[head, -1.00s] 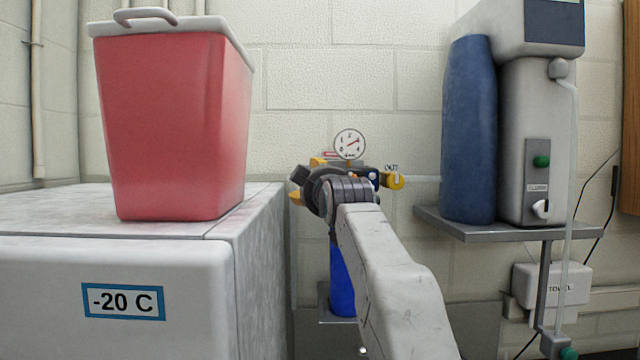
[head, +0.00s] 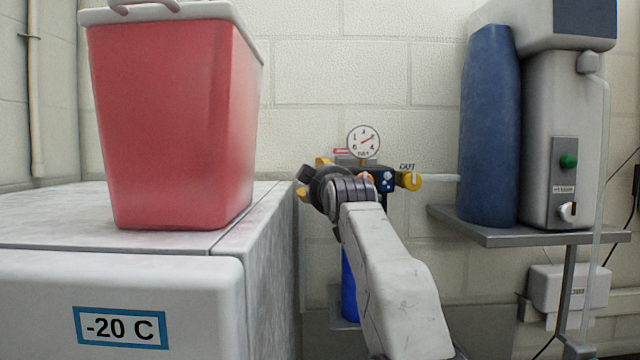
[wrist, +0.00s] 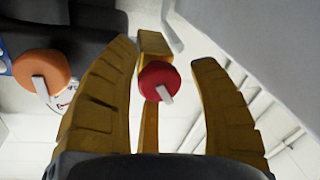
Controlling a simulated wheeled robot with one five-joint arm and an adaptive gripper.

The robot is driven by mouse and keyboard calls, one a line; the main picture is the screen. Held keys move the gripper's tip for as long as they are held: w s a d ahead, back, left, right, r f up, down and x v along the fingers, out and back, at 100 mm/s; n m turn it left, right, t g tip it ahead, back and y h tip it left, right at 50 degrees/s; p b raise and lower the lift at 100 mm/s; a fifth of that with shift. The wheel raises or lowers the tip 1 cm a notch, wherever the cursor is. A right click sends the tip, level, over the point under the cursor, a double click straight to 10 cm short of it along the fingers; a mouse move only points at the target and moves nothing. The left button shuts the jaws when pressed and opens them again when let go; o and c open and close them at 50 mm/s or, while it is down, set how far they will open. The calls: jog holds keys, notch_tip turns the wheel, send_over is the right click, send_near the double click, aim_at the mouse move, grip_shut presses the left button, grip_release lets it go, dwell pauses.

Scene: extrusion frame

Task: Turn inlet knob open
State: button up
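A red round knob (wrist: 158,78) with a pale pointer bar sits in front of a yellow fitting (wrist: 154,45) in the wrist view. I read no label on it, but it is likely the inlet knob. My gripper (wrist: 165,52) is open, with one yellow finger on each side of the red knob and a gap to both. In the head view my gripper (head: 308,178) is at the left end of the dark valve assembly, which hides the red knob. An orange knob (wrist: 42,77) lies left of the fingers.
A round gauge (head: 364,141) stands above the assembly and a blue cylinder (head: 349,285) below. A white freezer (head: 270,240) bearing a red bin (head: 170,125) is close on the left. A shelf (head: 500,236) with a dispenser (head: 548,140) is on the right.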

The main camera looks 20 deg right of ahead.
jog(key=c, duration=1)
jog(key=shift+f, duration=0.1)
jog(key=shift+d+n+g, duration=0.1)
jog(key=shift+n+g, duration=0.5)
jog(key=shift+n, duration=2.2)
jog(key=o, duration=1.2)
jog(key=shift+d, duration=0.1)
jog(key=shift+s, duration=0.2)
